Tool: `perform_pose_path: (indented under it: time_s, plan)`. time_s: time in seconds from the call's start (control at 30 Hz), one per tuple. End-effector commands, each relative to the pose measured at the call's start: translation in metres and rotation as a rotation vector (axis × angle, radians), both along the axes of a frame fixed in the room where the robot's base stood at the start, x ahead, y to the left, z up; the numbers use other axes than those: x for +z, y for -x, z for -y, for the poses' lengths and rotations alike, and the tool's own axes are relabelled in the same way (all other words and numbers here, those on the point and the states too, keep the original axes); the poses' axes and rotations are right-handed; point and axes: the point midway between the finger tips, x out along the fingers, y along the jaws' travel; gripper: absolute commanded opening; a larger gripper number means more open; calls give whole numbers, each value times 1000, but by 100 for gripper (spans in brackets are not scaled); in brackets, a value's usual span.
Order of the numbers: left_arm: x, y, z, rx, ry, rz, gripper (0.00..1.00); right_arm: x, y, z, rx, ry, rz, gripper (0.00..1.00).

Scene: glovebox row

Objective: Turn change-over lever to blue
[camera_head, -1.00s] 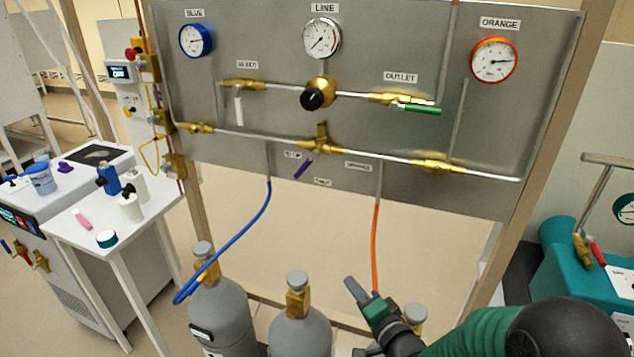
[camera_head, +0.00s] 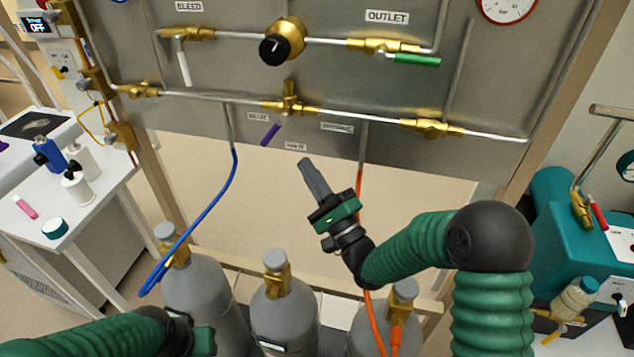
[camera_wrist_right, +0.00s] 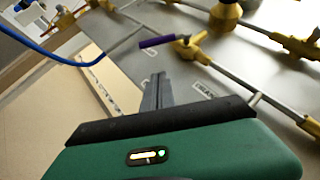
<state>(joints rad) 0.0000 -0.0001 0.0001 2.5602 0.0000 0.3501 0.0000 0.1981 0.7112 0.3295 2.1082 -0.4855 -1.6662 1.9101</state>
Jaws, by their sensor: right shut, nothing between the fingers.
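The purple change-over lever (camera_head: 271,134) hangs from the brass valve (camera_head: 290,103) in the middle of the lower pipe. It slants down and left, near the BLUE label (camera_head: 258,116); the ORANGE label (camera_head: 337,127) is to its right. My right gripper (camera_head: 306,165) is shut and empty, below and right of the lever, apart from it, with its fingers pointing up towards the panel. In the right wrist view the lever (camera_wrist_right: 157,42) lies beyond the shut fingertips (camera_wrist_right: 158,78). My left gripper (camera_head: 204,340) shows only partly at the bottom; its fingers cannot be made out.
A blue hose (camera_head: 215,205) hangs left of my right gripper. An orange hose (camera_head: 361,185) runs down close behind it. Grey cylinders (camera_head: 285,318) stand below. The green outlet handle (camera_head: 417,59) and white bleed handle (camera_head: 184,69) are higher up.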

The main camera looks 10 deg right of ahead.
Motion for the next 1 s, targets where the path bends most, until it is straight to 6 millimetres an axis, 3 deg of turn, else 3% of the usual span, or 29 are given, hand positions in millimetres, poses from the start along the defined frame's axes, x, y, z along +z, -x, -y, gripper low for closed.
perform_pose_path:
  time_s: [0.17, 0.4, 1.0]
  plan:
    - [1, 0, 0, 0, 0, 0, 37, 21, -26, -18, 2, -1, 6, 0]
    - [2, 0, 0, 0, 0, 0, 37, 38, -29, -44, 1, 0, 2, 0]
    - [-6, 0, 0, 0, 0, 0, 37, 36, -30, -48, 0, -24, 10, 0]
